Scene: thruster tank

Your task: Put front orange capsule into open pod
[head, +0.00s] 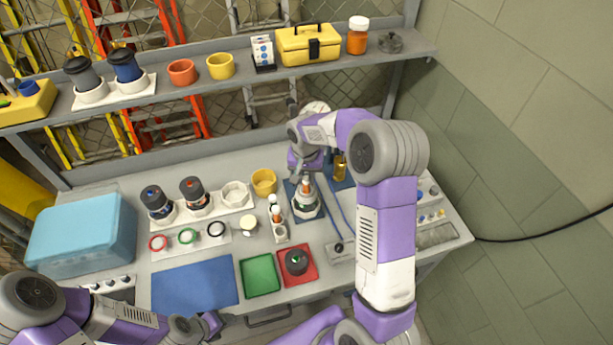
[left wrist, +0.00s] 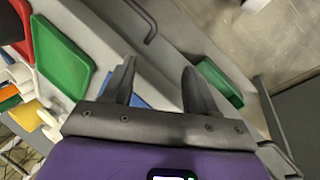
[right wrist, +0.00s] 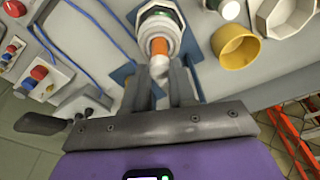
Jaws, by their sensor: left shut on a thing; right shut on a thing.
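The orange capsule with a white end (right wrist: 160,47) is between the fingers of my right gripper (right wrist: 163,82), which is shut on it. In the head view the capsule (head: 306,186) is upright at the mouth of the open pod (head: 307,206), a white and dark holder on a blue mat. The pod also shows in the right wrist view (right wrist: 161,14). I cannot tell how deep the capsule's lower end sits. Another orange capsule (head: 277,214) stands in a white rack. My left gripper (left wrist: 158,82) has its fingers apart with nothing between them, near the table's front edge.
A dark cap (head: 296,261) lies in the red tray (head: 312,279), beside the green tray (head: 260,276). A yellow cup (right wrist: 236,46) stands near the pod. Two dark-topped pods (head: 194,194) stand at the left. The blue mat (head: 195,284) is clear.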

